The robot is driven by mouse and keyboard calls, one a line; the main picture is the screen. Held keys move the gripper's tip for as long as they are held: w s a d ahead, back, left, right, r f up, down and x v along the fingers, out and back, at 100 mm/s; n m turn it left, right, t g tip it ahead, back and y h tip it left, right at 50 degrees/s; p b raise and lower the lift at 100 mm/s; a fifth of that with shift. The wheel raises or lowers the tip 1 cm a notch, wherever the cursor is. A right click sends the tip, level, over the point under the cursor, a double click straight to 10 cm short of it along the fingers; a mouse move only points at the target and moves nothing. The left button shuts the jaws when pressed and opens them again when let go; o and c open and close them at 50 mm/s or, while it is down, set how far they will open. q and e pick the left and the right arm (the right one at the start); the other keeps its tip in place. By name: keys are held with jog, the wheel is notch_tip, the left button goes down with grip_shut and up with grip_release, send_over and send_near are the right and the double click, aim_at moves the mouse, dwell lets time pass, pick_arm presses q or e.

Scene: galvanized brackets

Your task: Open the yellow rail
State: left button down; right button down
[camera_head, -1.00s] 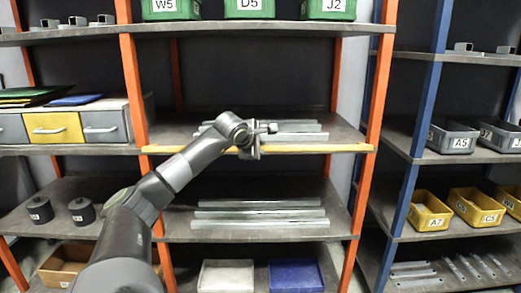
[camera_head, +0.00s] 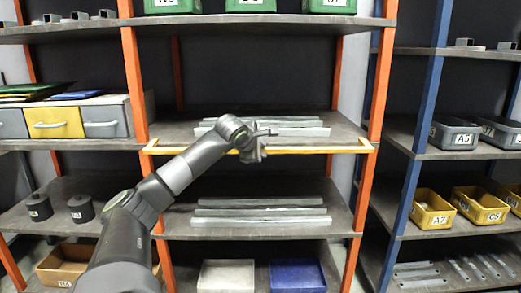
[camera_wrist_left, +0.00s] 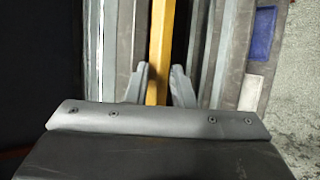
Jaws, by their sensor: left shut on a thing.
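The yellow rail (camera_head: 320,151) runs across the front of the middle shelf between two orange posts. Its short end pieces angle back toward the posts, so the bar stands a little out from the shelf edge. My left gripper (camera_head: 256,150) is at about the middle of the rail and shut on it. In the left wrist view the rail (camera_wrist_left: 161,50) passes between the two fingers (camera_wrist_left: 158,88). The exact contact is partly hidden by the hand. My right gripper is in neither current view.
Galvanized channels lie on the middle shelf (camera_head: 350,132) behind the rail, and more channels (camera_head: 260,217) lie on the shelf below. Green bins (camera_head: 250,4) stand above. A grey drawer unit with a yellow drawer (camera_head: 53,123) is at left. A blue-post rack (camera_head: 410,185) with bins stands at right.

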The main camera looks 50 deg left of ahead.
pick_arm(q)
jog(key=shift+s+f, duration=0.1)
jog(key=shift+f, duration=0.75)
jog(key=c, duration=1.4)
grip_release()
jog(key=shift+s, duration=0.1)
jog(key=shift+o, duration=0.2)
jog(key=shift+s+d+r, duration=0.1)
jog(key=shift+r, duration=0.05)
